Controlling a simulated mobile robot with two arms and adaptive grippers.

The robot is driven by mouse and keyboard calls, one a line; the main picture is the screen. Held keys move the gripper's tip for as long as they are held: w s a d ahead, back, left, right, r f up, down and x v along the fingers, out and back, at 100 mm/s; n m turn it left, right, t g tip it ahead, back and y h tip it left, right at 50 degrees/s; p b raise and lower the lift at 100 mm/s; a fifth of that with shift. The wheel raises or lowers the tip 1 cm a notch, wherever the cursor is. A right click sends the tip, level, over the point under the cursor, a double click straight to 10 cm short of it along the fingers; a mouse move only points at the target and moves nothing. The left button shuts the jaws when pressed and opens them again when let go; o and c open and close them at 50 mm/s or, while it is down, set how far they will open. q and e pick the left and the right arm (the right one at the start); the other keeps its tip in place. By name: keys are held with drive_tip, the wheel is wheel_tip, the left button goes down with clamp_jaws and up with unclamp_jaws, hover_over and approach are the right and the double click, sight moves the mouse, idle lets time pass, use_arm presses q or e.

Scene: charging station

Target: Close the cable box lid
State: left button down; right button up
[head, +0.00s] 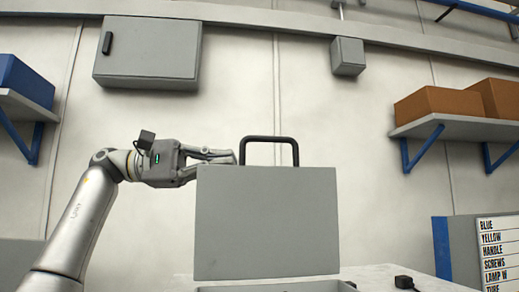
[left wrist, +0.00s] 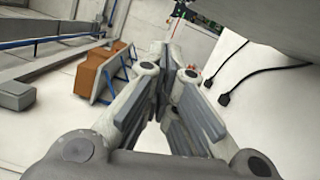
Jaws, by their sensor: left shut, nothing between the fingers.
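The cable box lid (head: 266,223) is a flat grey panel standing upright in the middle of the head view, with a black handle (head: 270,140) on its top edge. The grey box base (head: 275,287) shows only as a strip at the bottom; the rest is out of frame. My left gripper (head: 232,157) is shut and empty at the lid's upper left corner, left of the handle; part of it seems hidden behind the lid. In the left wrist view, its fingers (left wrist: 174,65) point away and a grey panel, likely the lid (left wrist: 275,30), fills the upper right. My right gripper is not seen.
A white table (head: 385,275) carries a black plug (head: 405,282) and cables (left wrist: 265,70). A shelf (head: 465,128) with brown boxes (head: 440,103) is at right, a blue bin (head: 25,82) at left. Grey wall boxes (head: 147,53) hang above. A labelled panel (head: 500,255) stands at lower right.

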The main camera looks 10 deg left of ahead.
use_arm(q)
drive_tip(key=s+d+r+p, duration=0.1)
drive_tip(key=s+d, duration=0.1)
drive_tip(key=d, duration=0.5)
drive_tip(key=shift+s+d, duration=0.4)
drive_tip(key=shift+r, duration=0.1)
drive_tip(key=shift+s, duration=0.1)
